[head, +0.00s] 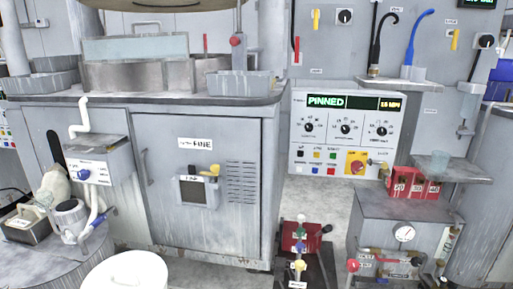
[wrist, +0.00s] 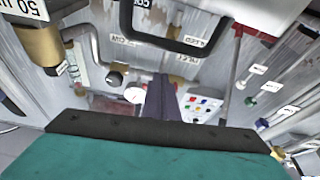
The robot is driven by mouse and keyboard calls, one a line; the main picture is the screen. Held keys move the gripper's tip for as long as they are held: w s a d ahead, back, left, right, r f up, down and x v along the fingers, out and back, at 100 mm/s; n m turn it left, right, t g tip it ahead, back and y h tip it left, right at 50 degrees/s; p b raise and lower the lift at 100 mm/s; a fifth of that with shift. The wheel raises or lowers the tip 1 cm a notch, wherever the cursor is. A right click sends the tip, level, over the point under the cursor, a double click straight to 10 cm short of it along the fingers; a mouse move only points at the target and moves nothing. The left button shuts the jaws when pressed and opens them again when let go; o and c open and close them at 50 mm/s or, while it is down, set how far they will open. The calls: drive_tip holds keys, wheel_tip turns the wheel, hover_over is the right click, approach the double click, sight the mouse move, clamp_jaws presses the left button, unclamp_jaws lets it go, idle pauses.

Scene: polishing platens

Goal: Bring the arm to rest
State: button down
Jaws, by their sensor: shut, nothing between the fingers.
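My gripper (wrist: 160,100) shows in the wrist view as dark fingers beyond a teal body with a black front edge. The fingers are together with nothing between them. They point toward grey walls and a control panel (wrist: 201,107) with coloured buttons, and no contact with anything shows. My gripper and arm cannot be made out in the head view.
In the head view, a grey cabinet (head: 205,225) marked FINE stands left of centre. A control panel (head: 345,132) reading PINNED is on the back wall. Floor (head: 322,205) shows between. A black handle (wrist: 165,45) crosses the wrist view.

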drive_tip(key=r+p, duration=0.1)
drive_tip(key=w+a+r+g+p, duration=0.1)
drive_tip(key=p, duration=0.1)
drive_tip(key=r+p, duration=0.1)
drive_tip(key=shift+w+a+m+g+h, duration=0.3)
drive_tip(key=shift+a+m+g+h, duration=0.1)
drive_tip(key=s+a+g+y+p, duration=0.1)
drive_tip(key=s+a+g+p, duration=0.35)
drive_tip(key=a, duration=0.35)
drive_tip(key=s+a+m+g+p, duration=0.1)
drive_tip(key=s+a+g+p, duration=0.2)
drive_tip(key=a+g+p, duration=0.3)
drive_tip(key=s+a+g+y+p, duration=0.1)
drive_tip(key=s+a+g+p, duration=0.25)
drive_tip(key=a+p, duration=0.4)
drive_tip(key=s+a+r+n+g+y+p, duration=0.1)
drive_tip(key=s+a+r+g+p, duration=0.2)
drive_tip(key=s+a+r, duration=0.3)
drive_tip(key=s+a+r+g+p, duration=0.3)
drive_tip(key=s+a, duration=0.4)
drive_tip(key=s, duration=0.6)
drive_tip(key=s+a+r+n+g+y+p, duration=0.1)
drive_tip(key=s+a+r+g+p, duration=0.2)
drive_tip(key=s, duration=0.7)
drive_tip(key=a+r+g, duration=0.2)
drive_tip(key=a+r, duration=0.2)
drive_tip(key=r, duration=0.1)
drive_tip(key=shift+r+n+y+p, duration=0.3)
